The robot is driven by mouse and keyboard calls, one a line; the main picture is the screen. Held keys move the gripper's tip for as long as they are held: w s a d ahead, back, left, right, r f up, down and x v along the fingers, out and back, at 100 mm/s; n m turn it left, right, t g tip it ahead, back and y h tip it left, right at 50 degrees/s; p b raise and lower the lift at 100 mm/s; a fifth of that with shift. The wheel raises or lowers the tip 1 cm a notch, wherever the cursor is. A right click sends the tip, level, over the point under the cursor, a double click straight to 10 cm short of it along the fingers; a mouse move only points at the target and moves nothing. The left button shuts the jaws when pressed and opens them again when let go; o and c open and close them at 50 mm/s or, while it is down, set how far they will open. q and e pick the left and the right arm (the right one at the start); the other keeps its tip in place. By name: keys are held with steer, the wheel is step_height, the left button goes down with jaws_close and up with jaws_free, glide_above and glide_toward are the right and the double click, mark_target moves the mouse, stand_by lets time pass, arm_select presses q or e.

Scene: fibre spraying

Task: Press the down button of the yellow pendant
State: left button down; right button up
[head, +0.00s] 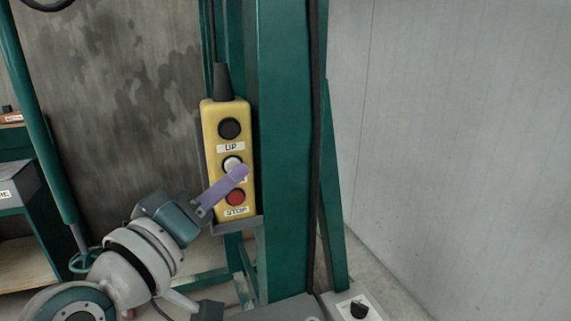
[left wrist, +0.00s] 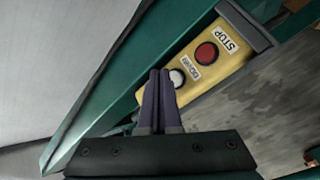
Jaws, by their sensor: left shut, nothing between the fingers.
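The yellow pendant (head: 212,115) hangs upright against a green post. It has a black button (head: 229,128) labelled UP, a white button (head: 231,162) in the middle and a red button (head: 236,197) labelled STOP. The label under the white button is mostly hidden by my fingers in the head view. My left gripper (head: 241,172) is shut and empty, its purple fingertips at the white button's lower edge. In the left wrist view the fingertips (left wrist: 160,72) are right beside the white button (left wrist: 178,78); I cannot tell whether they touch it. My right gripper is out of view.
The green post (head: 284,150) stands just right of the pendant, with a black cable along it. A bracket (head: 238,225) sits under the pendant. A grey box with a black knob (head: 358,308) is at the bottom right. A shelf (head: 22,240) stands at the left.

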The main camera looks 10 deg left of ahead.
arm_select(q)
steer(key=shift+w, duration=0.15)
stand_by(0.7)
steer(key=shift+w+a, duration=0.25)
